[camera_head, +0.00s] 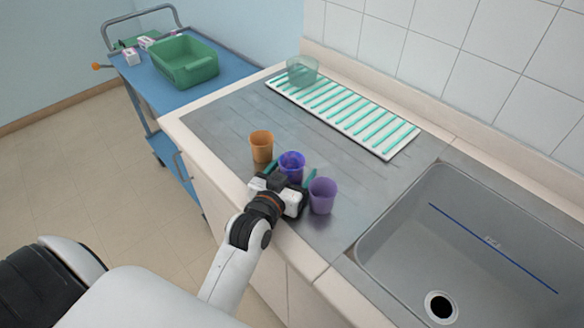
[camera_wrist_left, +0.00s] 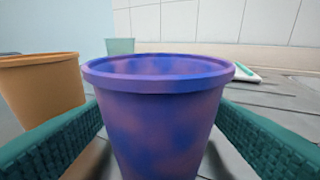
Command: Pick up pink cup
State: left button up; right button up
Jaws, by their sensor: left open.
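Three cups stand upright in a row on the metal drainboard: an orange cup (camera_head: 262,147), a blue-violet cup with pinkish mottling (camera_head: 292,163) and a plain purple cup (camera_head: 322,196). No cup looks plainly pink. My left gripper (camera_head: 291,174) is open, with its teal fingers on either side of the mottled cup. In the left wrist view the mottled cup (camera_wrist_left: 158,125) fills the middle between the two fingers, and the orange cup (camera_wrist_left: 42,92) is outside the left finger. The mottled cup's lower part is hidden in the head view. My right gripper is not in view.
A white rack with teal slats (camera_head: 345,116) lies behind the cups, with a translucent green cup (camera_head: 302,70) at its far end. A sink (camera_head: 400,235) is at the right. A blue cart (camera_head: 150,85) with a green bin (camera_head: 184,65) stands at the left.

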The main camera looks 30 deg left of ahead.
pick_arm(q)
jog(key=shift+w+f, duration=0.2)
jog(key=shift+w, duration=0.9)
jog(key=shift+s, duration=0.1)
jog(key=c, duration=1)
jog(key=shift+r, duration=0.2)
jog(key=shift+r+p, duration=0.4)
jog(key=shift+r, duration=4.4)
